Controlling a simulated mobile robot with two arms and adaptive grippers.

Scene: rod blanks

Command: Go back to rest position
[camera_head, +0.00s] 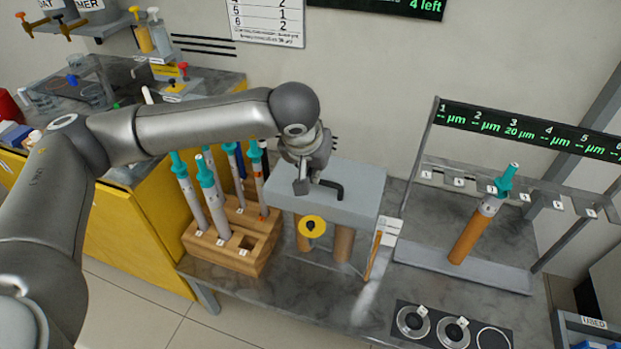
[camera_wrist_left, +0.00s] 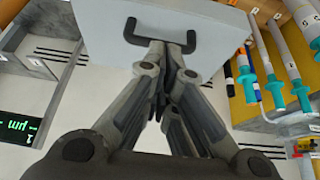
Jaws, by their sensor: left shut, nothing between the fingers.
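My left gripper (camera_head: 302,186) is shut and empty, above a grey-white block (camera_head: 352,205) on the bench. In the left wrist view, its closed fingers (camera_wrist_left: 172,55) point at the block's black handle (camera_wrist_left: 160,36). The fingertips look close to the handle, but I cannot tell whether they touch it. The same handle (camera_head: 330,188) shows just right of the gripper in the head view. My left arm reaches across from the left edge. My right gripper is in neither view.
A wooden rack (camera_head: 225,258) with several teal-topped pipettes stands left of the block. A yellow disc (camera_head: 312,226) is at its front. A stand (camera_head: 470,270) holds one pipette with a brown lower part at right. Round dishes (camera_head: 450,329) sit at the front edge.

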